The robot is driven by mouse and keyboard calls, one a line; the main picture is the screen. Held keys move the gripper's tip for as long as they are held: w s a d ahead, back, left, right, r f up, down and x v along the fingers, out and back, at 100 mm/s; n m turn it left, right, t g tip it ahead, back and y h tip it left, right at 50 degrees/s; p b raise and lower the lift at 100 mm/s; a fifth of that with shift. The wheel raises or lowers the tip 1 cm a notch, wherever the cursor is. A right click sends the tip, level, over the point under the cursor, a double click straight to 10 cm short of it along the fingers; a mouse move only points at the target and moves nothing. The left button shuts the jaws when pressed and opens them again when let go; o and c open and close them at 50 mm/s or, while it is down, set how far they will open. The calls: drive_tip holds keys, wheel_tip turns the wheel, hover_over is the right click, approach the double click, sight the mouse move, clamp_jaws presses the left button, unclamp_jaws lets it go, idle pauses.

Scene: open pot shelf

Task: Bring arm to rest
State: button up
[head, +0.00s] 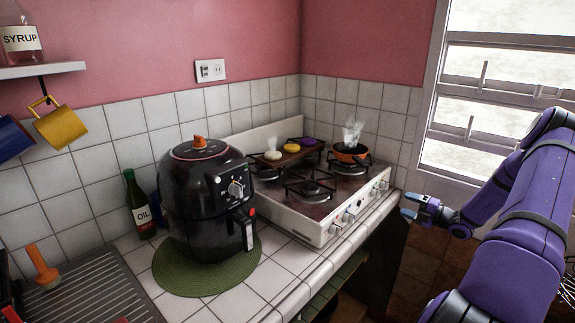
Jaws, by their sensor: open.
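My gripper (419,206) is at the right of the head view, at the end of my purple arm (525,220). Its light blue fingertips point left toward the front right corner of the stove (320,222). The fingers look apart and I see nothing between them. The gripper appears to be in front of the counter's edge, clear of the stove knobs, though the exact gap is hard to judge.
A black air fryer (205,205) stands on a green mat (180,275). An oil bottle (140,208) is beside it. A steaming orange pan (350,153) is on a back burner. Mugs (60,125) hang under a shelf (40,70). A window (490,80) is behind my arm.

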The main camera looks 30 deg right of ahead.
drive_tip(key=w+a+r+n+g+y, duration=0.2)
drive_tip(key=a+r+n+g, duration=0.3)
drive_tip(key=a+r+n, duration=0.5)
drive_tip(key=w+a+r+n+g+y, duration=0.1)
drive_tip(key=a+r+n+g, duration=0.4)
drive_tip(key=a+r+n, duration=0.6)
drive_tip(key=s+a+r+n+g+h, duration=0.2)
drive_tip(key=s+a+r+n, duration=0.15)
drive_tip(key=a, duration=0.45)
drive_tip(key=s+a+r+n+g+h, duration=0.1)
drive_tip(key=s+a+r+n+g, duration=0.15)
drive_tip(key=a+n, duration=0.35)
drive_tip(key=s+a+r+n+t+h, duration=0.1)
drive_tip(key=s+a+r+n+h, duration=0.1)
drive_tip(key=s+n, duration=0.4)
drive_tip(key=s+a+r+n+t+h, duration=0.1)
drive_tip(key=s+a+r+n+h, duration=0.1)
drive_tip(key=s+a+n, duration=0.3)
drive_tip(key=s+a+r+n+t+h, duration=0.1)
drive_tip(key=s+a+r+n+h, duration=0.1)
drive_tip(key=s+n, duration=0.6)
drive_tip(key=shift+s+a+r+h, duration=0.4)
drive_tip(key=shift+s+a+r, duration=0.35)
drive_tip(key=shift+s+r, duration=0.7)
drive_tip(key=shift+s+f, duration=0.1)
drive_tip(key=shift+f, duration=0.05)
